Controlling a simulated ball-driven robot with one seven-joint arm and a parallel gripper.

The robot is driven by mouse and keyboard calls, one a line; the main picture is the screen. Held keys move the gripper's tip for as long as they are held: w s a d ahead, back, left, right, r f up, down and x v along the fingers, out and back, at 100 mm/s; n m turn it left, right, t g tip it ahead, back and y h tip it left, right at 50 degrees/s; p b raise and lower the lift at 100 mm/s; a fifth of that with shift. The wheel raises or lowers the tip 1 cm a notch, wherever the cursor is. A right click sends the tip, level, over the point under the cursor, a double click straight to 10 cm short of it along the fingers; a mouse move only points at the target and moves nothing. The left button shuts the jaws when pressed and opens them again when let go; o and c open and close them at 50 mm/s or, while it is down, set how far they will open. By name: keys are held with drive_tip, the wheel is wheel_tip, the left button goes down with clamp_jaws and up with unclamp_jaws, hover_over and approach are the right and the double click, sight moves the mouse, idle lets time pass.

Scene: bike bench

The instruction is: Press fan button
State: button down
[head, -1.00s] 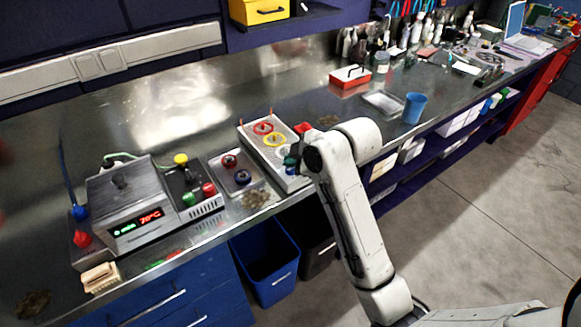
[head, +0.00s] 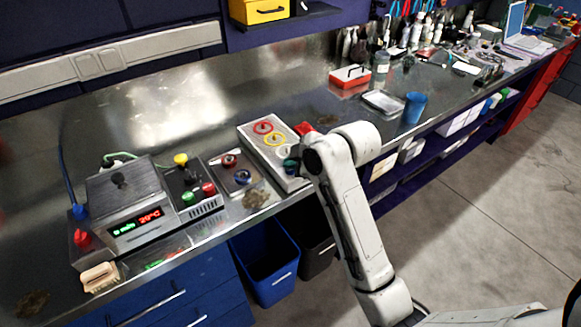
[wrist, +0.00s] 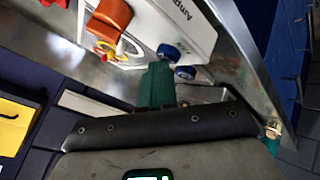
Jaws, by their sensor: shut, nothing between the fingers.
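My gripper (head: 291,164), with teal fingers, is over the right front end of a pale box (head: 262,146) with red and yellow rings on top. In the wrist view the shut, empty fingers (wrist: 157,85) show near blue knobs (wrist: 185,72) on a white panel (wrist: 185,25) with partly readable lettering. I cannot tell whether the fingers touch a knob. No label reading "fan" can be made out, so I cannot tell which button is the fan button. A grey unit (head: 127,205) with a lit display stands left, beside a panel with yellow (head: 181,159), green (head: 188,198) and red (head: 208,188) buttons.
A small plate with red and blue knobs (head: 241,177) lies between the button panel and the pale box. A brush (head: 100,277) lies at the front left edge. A red box (head: 350,76), clear tray (head: 384,103) and blue cup (head: 414,107) stand to the right.

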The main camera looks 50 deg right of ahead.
sight(293, 171)
idle(0.4)
drive_tip(key=shift+r+p, duration=0.35)
drive_tip(key=shift+p, duration=0.25)
wheel_tip(293, 171, up, 6)
drive_tip(key=p, duration=0.6)
idle(0.9)
